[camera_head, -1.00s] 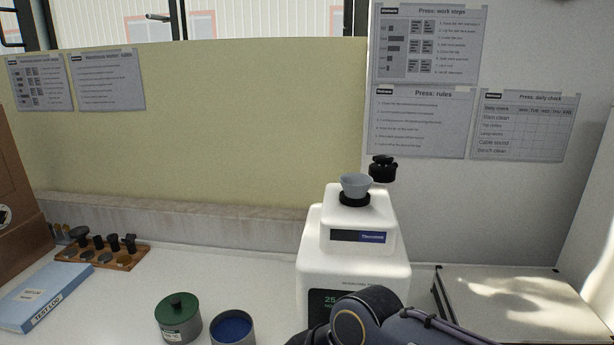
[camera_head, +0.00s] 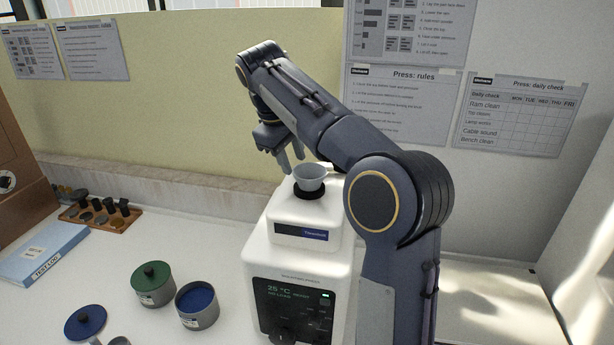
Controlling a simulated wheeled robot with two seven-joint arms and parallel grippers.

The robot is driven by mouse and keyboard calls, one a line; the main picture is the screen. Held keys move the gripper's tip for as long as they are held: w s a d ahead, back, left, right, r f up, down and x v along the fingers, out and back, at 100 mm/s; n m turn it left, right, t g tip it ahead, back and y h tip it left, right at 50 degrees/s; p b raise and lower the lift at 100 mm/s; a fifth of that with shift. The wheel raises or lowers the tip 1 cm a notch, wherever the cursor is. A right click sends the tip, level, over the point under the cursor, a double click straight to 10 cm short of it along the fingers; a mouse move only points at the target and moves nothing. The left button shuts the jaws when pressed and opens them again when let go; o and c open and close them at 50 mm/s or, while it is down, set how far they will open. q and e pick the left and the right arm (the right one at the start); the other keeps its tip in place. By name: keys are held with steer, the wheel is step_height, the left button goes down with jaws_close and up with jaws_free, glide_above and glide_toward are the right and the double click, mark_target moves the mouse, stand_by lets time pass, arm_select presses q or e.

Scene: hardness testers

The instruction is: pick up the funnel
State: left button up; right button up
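The funnel (camera_head: 309,178) is a small light-grey cup shape. It sits upright in a black ring on top of a white tester (camera_head: 297,243) with a dark display panel. My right gripper (camera_head: 291,162) hangs from the bent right arm, just behind and left of the funnel's rim. Its two fingers point down and are spread apart with nothing seen between them. I cannot tell whether a finger touches the rim. My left gripper is out of view.
A green-lidded tin (camera_head: 153,283), an open tin with blue inside (camera_head: 197,305) and a blue lid (camera_head: 86,322) stand left of the tester. A wooden rack (camera_head: 100,216) and a blue test log (camera_head: 42,254) lie farther left. My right arm covers the tester's right side.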

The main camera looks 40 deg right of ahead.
mark_target(300, 178)
steer(key=x, duration=0.5)
steer(key=shift+w+d+f, duration=0.2)
steer(key=shift+d+f, duration=0.05)
steer(key=shift+f, duration=0.1)
jaws_close()
